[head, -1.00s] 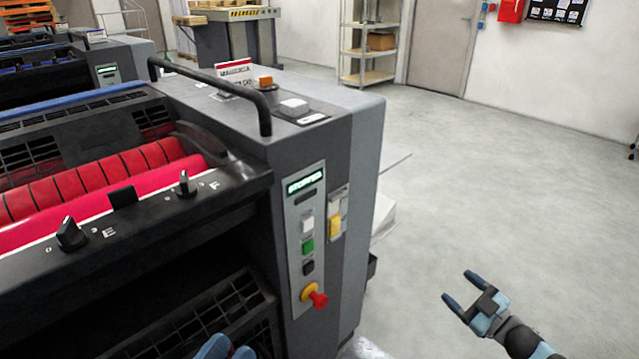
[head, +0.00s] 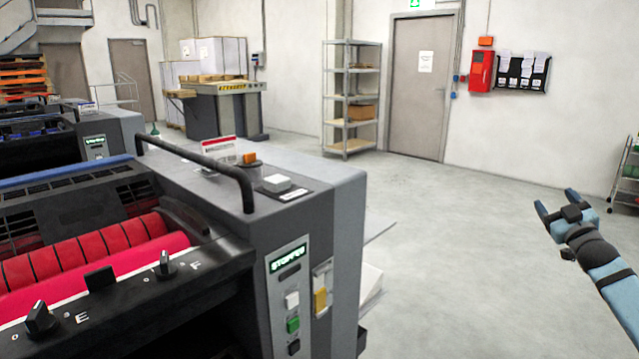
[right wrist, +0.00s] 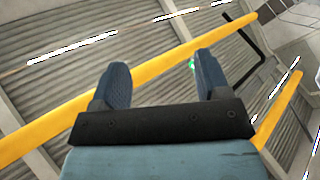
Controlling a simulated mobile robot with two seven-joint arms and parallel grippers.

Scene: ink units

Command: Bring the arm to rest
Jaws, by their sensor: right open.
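My right gripper (head: 557,212) is raised over the open floor at the right of the head view, clear of the press. Its two blue fingers stand apart with nothing between them. In the right wrist view the fingers (right wrist: 162,85) are also apart and empty, pointing up toward the ceiling. My right arm (head: 608,275) comes in from the lower right edge. My left gripper does not show in the head view now.
The ink unit (head: 341,215) with red rollers (head: 85,260) and a display reading STOPPED (head: 288,258) fills the lower left. A metal shelf (head: 350,108), a door (head: 420,85) and a red box (head: 481,71) are at the back. A cart (head: 628,180) stands far right. The middle floor is clear.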

